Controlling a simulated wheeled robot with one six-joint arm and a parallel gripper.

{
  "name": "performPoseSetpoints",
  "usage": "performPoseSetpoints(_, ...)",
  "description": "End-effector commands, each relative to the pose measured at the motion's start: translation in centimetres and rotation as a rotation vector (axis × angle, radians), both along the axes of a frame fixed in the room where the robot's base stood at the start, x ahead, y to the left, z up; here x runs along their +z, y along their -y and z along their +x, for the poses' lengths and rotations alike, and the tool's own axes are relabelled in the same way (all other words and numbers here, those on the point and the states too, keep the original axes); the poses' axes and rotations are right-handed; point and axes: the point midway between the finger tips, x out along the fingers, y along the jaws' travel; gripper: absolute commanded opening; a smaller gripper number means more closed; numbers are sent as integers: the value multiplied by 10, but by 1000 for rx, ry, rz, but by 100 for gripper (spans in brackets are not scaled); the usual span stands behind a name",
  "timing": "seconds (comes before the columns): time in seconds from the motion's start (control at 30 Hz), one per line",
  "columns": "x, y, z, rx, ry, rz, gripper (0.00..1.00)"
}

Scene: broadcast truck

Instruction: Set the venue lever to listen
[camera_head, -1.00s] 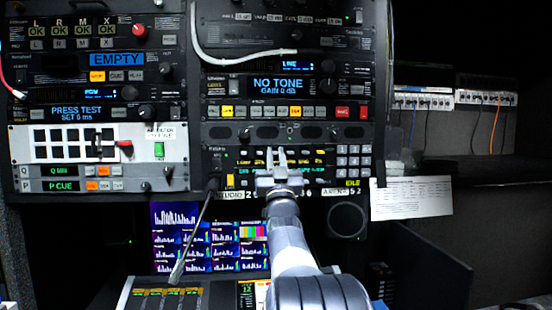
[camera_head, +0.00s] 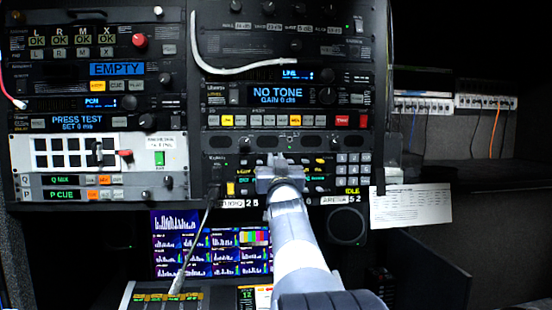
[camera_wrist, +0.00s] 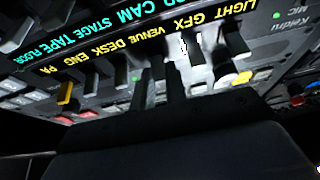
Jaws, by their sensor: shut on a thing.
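The intercom panel (camera_head: 322,188) is at the lower part of the right rack, with lit labels and a row of small levers. The wrist view shows it close and tilted, with the yellow VENUE label (camera_wrist: 150,40) near the middle. My gripper (camera_head: 278,162) reaches up to this panel and covers part of its lever row. In the wrist view my gripper's fingers (camera_wrist: 163,80) stand close together just below the VENUE label, shut on the venue lever. The lever is mostly hidden between the fingers, so its exact setting cannot be read.
Neighbouring levers stand close on both sides, including a yellow one (camera_wrist: 66,93) and a pale knob (camera_wrist: 226,66). A gooseneck microphone (camera_head: 197,240) rises left of my arm. A monitor (camera_head: 180,245) is below the panel. Paper (camera_head: 410,205) hangs at right.

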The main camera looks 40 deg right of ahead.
Motion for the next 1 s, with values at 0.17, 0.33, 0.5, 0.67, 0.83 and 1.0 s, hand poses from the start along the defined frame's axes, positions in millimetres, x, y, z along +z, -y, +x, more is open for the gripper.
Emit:
performPoseSetpoints(0.17, 6, 0, 0, -1, -56, 36, 0)
performPoseSetpoints(0.33, 4, 0, 0, -1, -71, 44, 0)
performPoseSetpoints(0.5, 4, 0, 0, -1, -70, 43, 0)
performPoseSetpoints(0.67, 4, 0, 0, -1, -70, 43, 22)
performPoseSetpoints(0.83, 4, 0, 0, -1, -70, 43, 35)
performPoseSetpoints(1.0, 3, 0, 0, -1, -70, 43, 35)
